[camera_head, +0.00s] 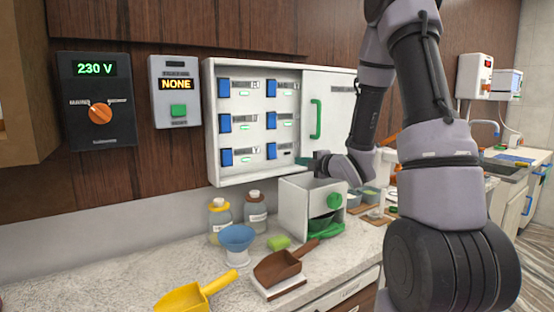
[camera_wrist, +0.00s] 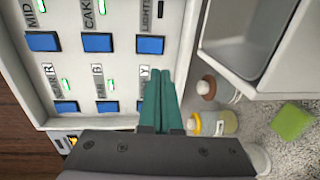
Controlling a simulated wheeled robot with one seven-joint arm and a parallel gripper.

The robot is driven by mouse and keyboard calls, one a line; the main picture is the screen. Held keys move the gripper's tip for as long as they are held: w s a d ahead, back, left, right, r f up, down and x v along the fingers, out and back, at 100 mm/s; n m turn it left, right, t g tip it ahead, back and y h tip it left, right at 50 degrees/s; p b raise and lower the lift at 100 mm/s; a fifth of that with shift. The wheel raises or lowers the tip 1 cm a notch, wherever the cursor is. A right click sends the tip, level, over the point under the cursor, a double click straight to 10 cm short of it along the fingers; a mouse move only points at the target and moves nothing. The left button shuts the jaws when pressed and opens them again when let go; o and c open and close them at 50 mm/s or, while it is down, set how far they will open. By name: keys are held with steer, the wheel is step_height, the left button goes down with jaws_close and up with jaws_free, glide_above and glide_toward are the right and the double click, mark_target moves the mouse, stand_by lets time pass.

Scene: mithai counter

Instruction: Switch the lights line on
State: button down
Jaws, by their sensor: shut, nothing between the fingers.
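The switch panel (camera_head: 212,172) on the wall has two columns of blue switches. The lights switch (camera_head: 271,151) is at the bottom right; it shows in the wrist view (camera_wrist: 150,45) beside the label "LIGHTS". The small indicator (camera_wrist: 161,9) by that label is dark, while those of the other lines that show are lit green. My gripper (camera_wrist: 161,72), with green fingers, is shut and empty. Its tips appear just below the lights switch in the wrist view, and partly cover the Y switch. I cannot tell whether they touch the panel. In the head view the gripper (camera_head: 308,162) is at the panel's lower right.
A panel door (camera_head: 341,105) with a green handle is at the right. A 230 V meter (camera_head: 97,100) and a box reading "NONE" (camera_head: 176,92) hang left.

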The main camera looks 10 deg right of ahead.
mark_target(274, 157)
steer(key=shift+w+a, duration=0.1)
steer(key=shift+w, duration=0.05)
steer(key=x, duration=1.3)
steer(key=shift+w+a, duration=0.2)
steer(key=shift+w, duration=0.1)
steer(key=shift+w+a+f, duration=0.15)
steer(key=shift+w, duration=0.05)
